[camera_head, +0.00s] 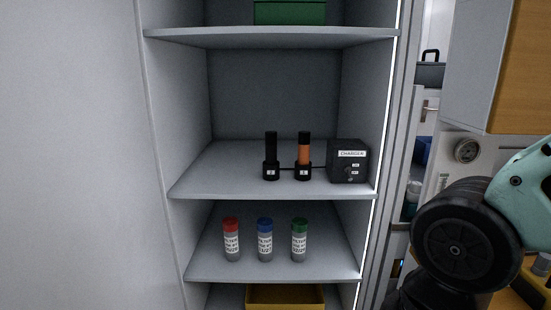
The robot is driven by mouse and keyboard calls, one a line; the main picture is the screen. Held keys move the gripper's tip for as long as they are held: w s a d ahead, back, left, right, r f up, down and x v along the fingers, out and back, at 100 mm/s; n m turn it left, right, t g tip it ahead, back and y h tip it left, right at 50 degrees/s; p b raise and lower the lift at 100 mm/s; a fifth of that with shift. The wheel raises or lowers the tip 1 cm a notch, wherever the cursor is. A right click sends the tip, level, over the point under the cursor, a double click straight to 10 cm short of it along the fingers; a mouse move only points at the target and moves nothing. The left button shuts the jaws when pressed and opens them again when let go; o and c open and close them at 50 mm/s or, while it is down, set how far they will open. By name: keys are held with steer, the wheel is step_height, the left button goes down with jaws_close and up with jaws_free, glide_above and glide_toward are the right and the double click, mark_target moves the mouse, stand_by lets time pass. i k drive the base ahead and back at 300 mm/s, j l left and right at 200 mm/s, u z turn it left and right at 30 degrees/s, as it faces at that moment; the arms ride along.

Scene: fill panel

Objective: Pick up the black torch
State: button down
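The black torch (271,147) stands upright in a small black charging holder (271,173) on the middle shelf (222,178) of the cabinet. To its right, an orange torch with a black top (304,148) stands upright in a similar holder (303,174). Further right is a black box labelled CHARGER (349,162), joined to the holders by a dark cable. My gripper is outside this view. Only part of my arm shows at the right edge, away from the torches.
The shelf below holds tubes with red (231,225), blue (265,224) and green (299,225) caps. A green box (290,12) is on the shelf above. A yellow bin (285,297) is at the bottom. The middle shelf is clear left of the torch. Cabinet side walls flank the shelves.

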mark_target(270, 136)
steer(key=l+u, duration=0.1)
steer(key=u, duration=0.3)
steer(key=i+l+u, duration=0.1)
steer(key=u, duration=0.35)
steer(key=l+u, duration=0.2)
steer(key=u, duration=0.2)
steer(key=l+u, duration=0.15)
steer(key=u, duration=0.25)
